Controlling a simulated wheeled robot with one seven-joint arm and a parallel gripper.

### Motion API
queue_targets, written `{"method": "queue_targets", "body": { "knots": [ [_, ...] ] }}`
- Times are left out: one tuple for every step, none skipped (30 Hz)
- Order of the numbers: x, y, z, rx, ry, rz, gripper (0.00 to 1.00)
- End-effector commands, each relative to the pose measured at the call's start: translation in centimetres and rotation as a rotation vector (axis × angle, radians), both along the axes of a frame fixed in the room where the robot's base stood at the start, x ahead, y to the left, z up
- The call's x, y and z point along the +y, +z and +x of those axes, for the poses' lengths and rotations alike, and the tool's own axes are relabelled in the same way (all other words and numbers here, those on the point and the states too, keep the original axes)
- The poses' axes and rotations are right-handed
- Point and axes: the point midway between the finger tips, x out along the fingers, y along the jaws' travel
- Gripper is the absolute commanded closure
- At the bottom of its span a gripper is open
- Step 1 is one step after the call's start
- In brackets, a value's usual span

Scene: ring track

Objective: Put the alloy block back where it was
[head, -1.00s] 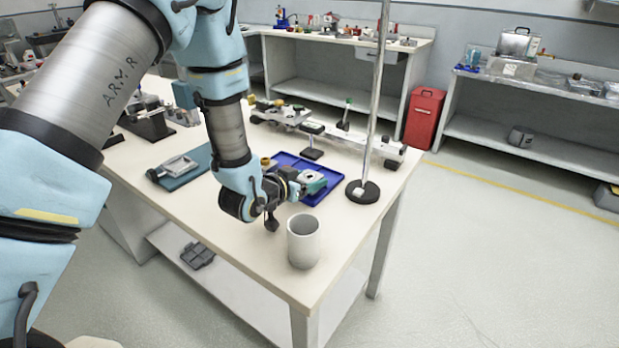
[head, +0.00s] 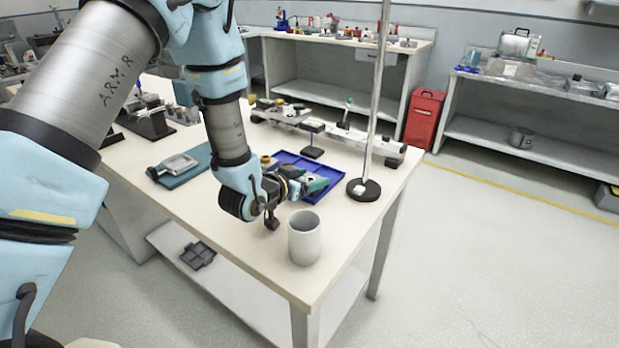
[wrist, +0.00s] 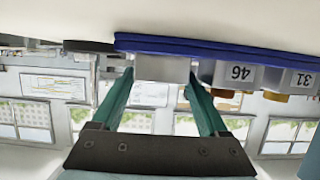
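The alloy block appears to be the plain light-grey block (wrist: 162,67) in the wrist view, against the blue tray (wrist: 215,47). That view is upside down, so the tabletop is at the top. My gripper (wrist: 162,73) has its two green fingers one on each side of the block, their tips close against its edges; it looks shut on it. The block's far side is hidden. In the head view my gripper (head: 318,184) is low over the near part of the blue tray (head: 303,163), and I cannot make out the block there.
Labelled blocks "46" (wrist: 238,73) and "31" (wrist: 298,78) stand right of it in the wrist view. A grey cup (head: 304,240) stands near the table's front edge. A pole on a round black base (head: 370,191) stands right of the tray. A long rail assembly lies behind.

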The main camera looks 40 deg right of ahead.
Motion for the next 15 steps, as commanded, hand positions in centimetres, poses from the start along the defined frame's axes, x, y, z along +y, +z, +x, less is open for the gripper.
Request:
{"method": "queue_targets", "body": {
  "knots": [
    [0.4, -1.4, -0.3, 0.010, 0.000, 0.019, 0.23],
    [0.4, -1.4, -0.3, 0.010, 0.000, 0.019, 0.23],
    [0.4, -1.4, -0.3, 0.010, 0.000, 0.019, 0.23],
    [0.4, -1.4, -0.3, 0.011, 0.000, 0.020, 0.23],
    [0.4, -1.3, -0.3, 0.011, 0.000, 0.020, 0.23],
    [0.4, -1.2, -0.3, 0.011, 0.000, 0.020, 0.23],
    [0.4, -1.0, -0.3, 0.011, 0.000, 0.020, 0.23],
    [0.4, -0.8, -0.3, 0.011, 0.000, 0.020, 0.23],
    [0.4, -0.4, -0.3, 0.011, 0.000, 0.020, 0.23],
    [0.4, -0.1, -0.3, 0.011, 0.000, 0.020, 0.23],
    [0.4, 0.3, -0.3, 0.011, 0.000, 0.020, 0.23],
    [1.1, 0.1, -0.4, 0.012, 0.001, 0.021, 0.23],
    [1.7, 0.2, -0.5, 0.011, 0.002, 0.020, 0.23],
    [2.4, 0.5, -0.7, 0.011, 0.002, 0.019, 0.23],
    [3.2, 0.8, -0.9, 0.011, 0.002, 0.018, 0.23]
  ]
}}
